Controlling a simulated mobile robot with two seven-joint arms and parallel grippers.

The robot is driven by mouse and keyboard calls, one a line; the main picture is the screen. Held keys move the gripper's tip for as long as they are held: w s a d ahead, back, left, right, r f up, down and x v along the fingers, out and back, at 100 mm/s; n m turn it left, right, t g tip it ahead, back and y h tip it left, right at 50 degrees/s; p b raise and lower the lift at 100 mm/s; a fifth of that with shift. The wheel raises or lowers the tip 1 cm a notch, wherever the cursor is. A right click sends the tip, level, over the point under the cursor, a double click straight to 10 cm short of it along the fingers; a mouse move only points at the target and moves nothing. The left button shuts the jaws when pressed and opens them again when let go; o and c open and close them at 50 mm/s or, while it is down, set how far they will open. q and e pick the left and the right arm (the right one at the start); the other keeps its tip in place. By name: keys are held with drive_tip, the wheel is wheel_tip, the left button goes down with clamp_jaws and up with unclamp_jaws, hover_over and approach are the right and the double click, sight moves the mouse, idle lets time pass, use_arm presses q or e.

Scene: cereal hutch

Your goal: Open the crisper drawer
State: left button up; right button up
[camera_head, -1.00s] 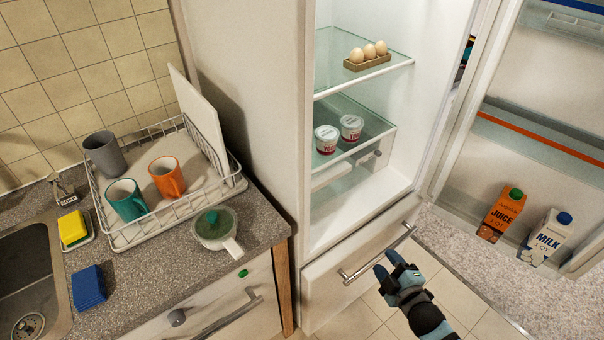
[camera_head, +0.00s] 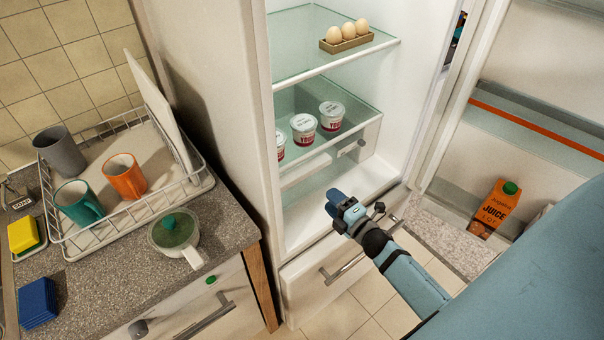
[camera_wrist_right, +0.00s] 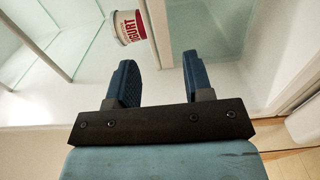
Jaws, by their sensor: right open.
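The fridge stands open. Under its lower glass shelf (camera_head: 345,108) is a white, drawer-like front (camera_head: 305,172) with a small grey piece (camera_head: 358,147) at its right; I cannot tell for sure that this is the crisper drawer. Below the compartment is a shut white drawer (camera_head: 305,285) with a metal bar handle (camera_head: 345,268), partly hidden by my right arm. My right gripper (camera_head: 331,203) is open and empty at the fridge opening, above that handle and apart from it. Its two spread fingers show in the right wrist view (camera_wrist_right: 160,80). My left gripper is out of view.
Yogurt cups (camera_head: 303,128) stand on the lower shelf, and one shows in the wrist view (camera_wrist_right: 128,20). Eggs (camera_head: 348,32) sit above. The open door at right holds a juice carton (camera_head: 497,207). The counter at left holds a dish rack (camera_head: 120,215) and a lidded pot (camera_head: 173,232).

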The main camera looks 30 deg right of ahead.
sight(306, 176)
drive_tip(key=w, duration=0.8)
drive_tip(key=w+a+p, duration=0.1)
drive_tip(key=w, duration=0.3)
drive_tip(key=shift+w, duration=0.1)
clamp_jaws()
